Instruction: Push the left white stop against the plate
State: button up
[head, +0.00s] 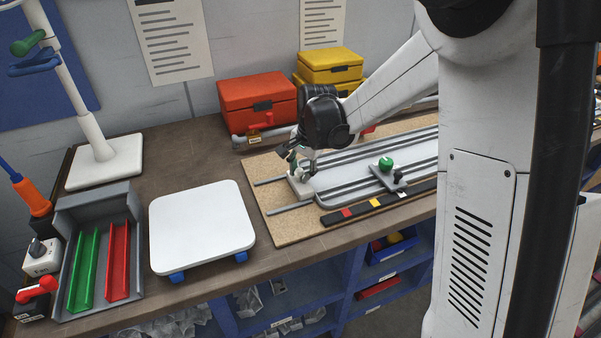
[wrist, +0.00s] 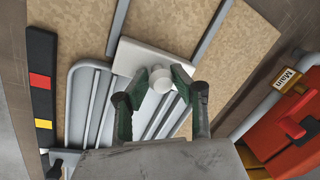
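The left white stop (wrist: 140,57), a pale block with a round white knob (wrist: 160,80), sits across the rails at the left end of the plate. It also shows in the head view (head: 300,187). The plate (wrist: 84,95) is light grey with rounded corners and raised ribs. The stop lies right at its end; I cannot tell whether their edges touch. My gripper (wrist: 162,75) is over the stop, its green fingertips against both sides of the knob. In the head view my gripper (head: 302,163) partly hides the stop.
A dark bar with coloured marks (head: 375,204) runs along the board's front. A green-knobbed clamp (head: 387,166) stands over the plate. Red (head: 258,103) and yellow (head: 330,66) boxes stand behind. A white square platform (head: 200,225) is at left.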

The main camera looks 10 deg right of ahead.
aim_at(308, 184)
jog(key=o, duration=0.4)
jog(key=shift+d, duration=0.1)
jog(key=shift+c, duration=0.2)
notch_tip(308, 184, up, 12)
jog(key=s+d, duration=0.1)
jog(key=shift+s+d, duration=0.25)
jog(key=shift+s, duration=0.1)
jog(key=shift+s, duration=0.1)
jog(key=s+d+r+n+t, duration=0.1)
jog(key=s+r+n, duration=0.15)
jog(key=s, duration=0.45)
jog(key=s+d+r+n+t, duration=0.1)
jog(key=s+r+n+t, duration=0.15)
jog(key=s, duration=0.45)
jog(key=s+d+f+n+t+h, duration=0.1)
jog(key=s+n, duration=0.3)
jog(key=s, duration=0.8)
jog(key=shift+d+f+t+h, duration=0.3)
jog(key=shift+d+f+t, duration=0.1)
jog(key=shift+f+t, duration=0.2)
jog(key=shift+s, duration=0.1)
